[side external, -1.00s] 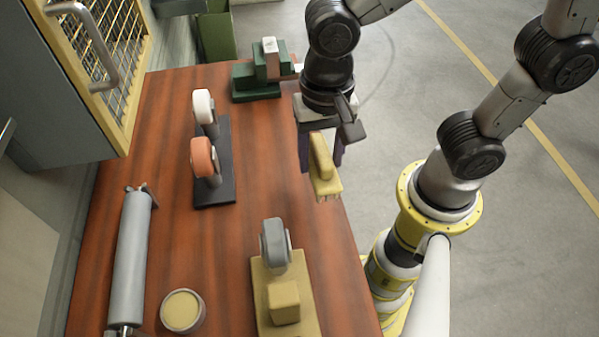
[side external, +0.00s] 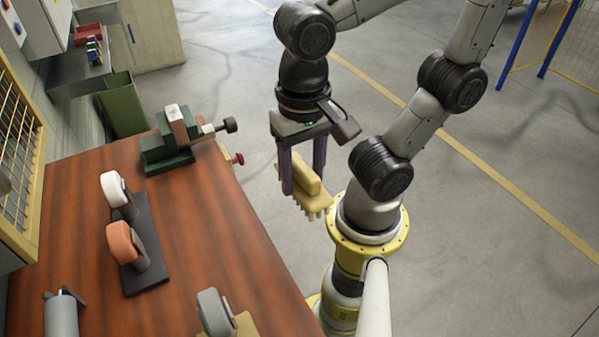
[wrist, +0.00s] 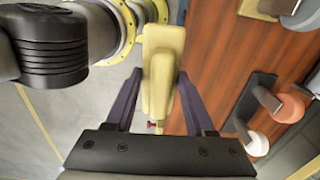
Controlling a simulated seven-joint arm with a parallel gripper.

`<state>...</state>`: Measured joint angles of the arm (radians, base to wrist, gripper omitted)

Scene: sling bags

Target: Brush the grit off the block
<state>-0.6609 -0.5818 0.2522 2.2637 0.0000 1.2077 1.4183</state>
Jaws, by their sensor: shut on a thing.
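My gripper (side external: 303,184) is shut on a yellow brush (side external: 301,178) and holds it in the air, bristles downward, just off the table's right edge. In the wrist view the brush (wrist: 160,70) lies between the two dark fingers. A pale grey block (side external: 177,124) stands upright in a green vise (side external: 153,160) at the table's far end, left of my gripper and apart from the brush. Any grit on it is too small to tell. The wrist view does not show this block.
A white wheel (side external: 115,189) and an orange wheel (side external: 122,241) stand on a dark base on the wooden table (side external: 205,230). A grey wheel (side external: 213,312) is nearer. The vise handle (side external: 228,125) and a red knob (side external: 237,159) stick out past the edge.

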